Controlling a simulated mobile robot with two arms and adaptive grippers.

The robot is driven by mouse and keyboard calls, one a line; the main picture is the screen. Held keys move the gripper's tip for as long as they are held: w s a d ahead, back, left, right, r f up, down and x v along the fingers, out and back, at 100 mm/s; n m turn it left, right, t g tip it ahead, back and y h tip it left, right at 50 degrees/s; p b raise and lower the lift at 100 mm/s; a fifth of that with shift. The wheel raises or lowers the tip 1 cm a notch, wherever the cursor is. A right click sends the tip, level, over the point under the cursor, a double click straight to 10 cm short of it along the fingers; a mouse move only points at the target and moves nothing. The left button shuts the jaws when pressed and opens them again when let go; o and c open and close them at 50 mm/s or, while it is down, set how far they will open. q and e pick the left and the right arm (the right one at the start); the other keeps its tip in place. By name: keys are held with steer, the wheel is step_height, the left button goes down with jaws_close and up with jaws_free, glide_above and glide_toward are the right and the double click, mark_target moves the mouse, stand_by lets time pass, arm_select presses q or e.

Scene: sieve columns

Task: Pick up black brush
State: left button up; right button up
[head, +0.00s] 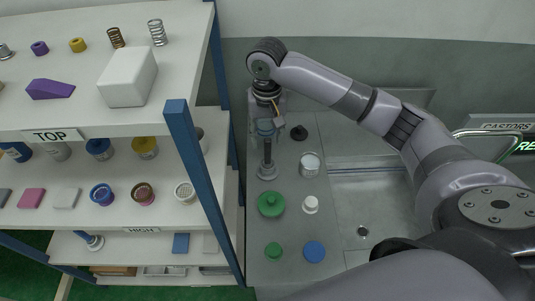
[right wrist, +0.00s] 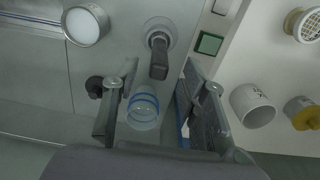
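A small black knobbed object (head: 298,132), possibly the black brush, stands on the grey counter. It also shows in the right wrist view (right wrist: 94,87), just outside the left finger. My right gripper (head: 268,122) is over the counter's back left, left of the black object. In the right wrist view its fingers (right wrist: 160,85) are apart. A clear vessel with blue rings (right wrist: 143,108) shows between them, with a gap to the right finger. A grey post on a round base (right wrist: 158,50) lies beyond. My left gripper is not in view.
A shelf unit with a blue post (head: 190,160) stands close on the left, loaded with several items. A green container (head: 271,204), a white bottle (head: 310,204), a jar (head: 309,165) and a blue lid (head: 314,251) stand on the counter. A sink basin (head: 375,205) lies right.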

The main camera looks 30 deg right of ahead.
mark_target(268, 156)
step_height(268, 156, down, 3)
steer(key=shift+r, duration=0.1)
steer(key=shift+f+p, duration=0.3)
steer(key=shift+f, duration=0.6)
step_height(268, 156, down, 4)
steer(key=shift+d+r+p, duration=0.1)
steer(key=shift+r+p, duration=0.05)
steer(key=shift+p, duration=0.6)
steer(key=shift+f, duration=0.45)
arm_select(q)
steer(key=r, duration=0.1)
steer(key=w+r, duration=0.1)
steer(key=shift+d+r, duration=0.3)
arm_select(e)
jaws_close()
